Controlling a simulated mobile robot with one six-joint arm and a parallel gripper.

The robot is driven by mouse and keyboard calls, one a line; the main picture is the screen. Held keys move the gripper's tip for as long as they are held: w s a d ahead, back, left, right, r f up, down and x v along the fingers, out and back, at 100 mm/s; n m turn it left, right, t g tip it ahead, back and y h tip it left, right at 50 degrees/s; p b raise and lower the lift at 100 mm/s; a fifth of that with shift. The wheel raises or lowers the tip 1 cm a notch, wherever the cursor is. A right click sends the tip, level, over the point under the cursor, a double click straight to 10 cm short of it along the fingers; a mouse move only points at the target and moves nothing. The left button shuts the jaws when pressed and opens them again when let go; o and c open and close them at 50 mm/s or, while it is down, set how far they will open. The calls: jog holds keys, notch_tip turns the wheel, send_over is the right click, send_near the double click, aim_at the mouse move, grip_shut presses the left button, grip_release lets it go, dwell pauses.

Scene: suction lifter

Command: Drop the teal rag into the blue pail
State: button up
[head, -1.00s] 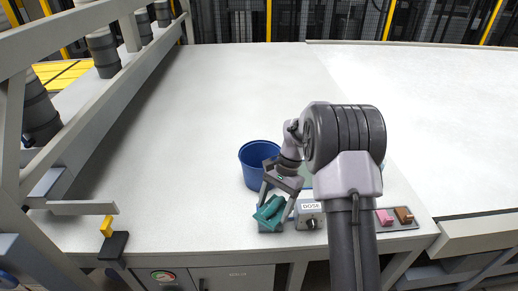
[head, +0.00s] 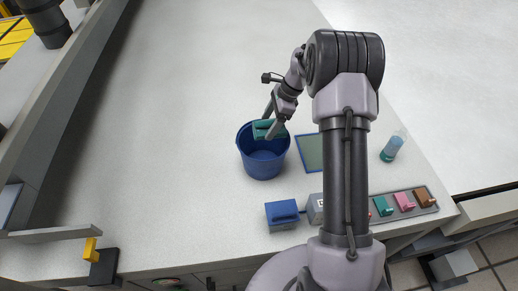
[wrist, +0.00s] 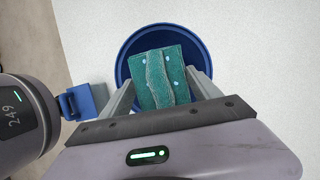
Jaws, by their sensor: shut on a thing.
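The teal rag (head: 263,129) is between the fingers of my gripper (head: 272,128), which is shut on it. The blue pail (head: 262,165) stands upright on the bench. In the head view the rag is over the back part of the pail's mouth. In the wrist view the rag (wrist: 160,78) lies in front of the pail (wrist: 126,62) and covers much of its opening. The gripper fingers (wrist: 163,95) hold the rag from both sides. How high the rag is above the rim is hard to tell.
A blue box (head: 282,215) and a grey box (head: 315,208) sit in front of the pail. A green mat (head: 311,152) lies right of it. A bottle with teal liquid (head: 392,147) and a tray (head: 423,209) with coloured blocks are farther right. The bench left of the pail is clear.

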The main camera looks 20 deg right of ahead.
notch_tip(320, 180, down, 5)
jog(key=shift+r+b, duration=0.1)
jog(key=shift+b, duration=1.05)
jog(key=o, duration=1.6)
jog(key=shift+c, duration=0.2)
jog(key=p+v, duration=0.1)
jog(key=v, duration=1.6)
jog(key=shift+r, duration=0.2)
jog(key=shift+w, duration=0.15)
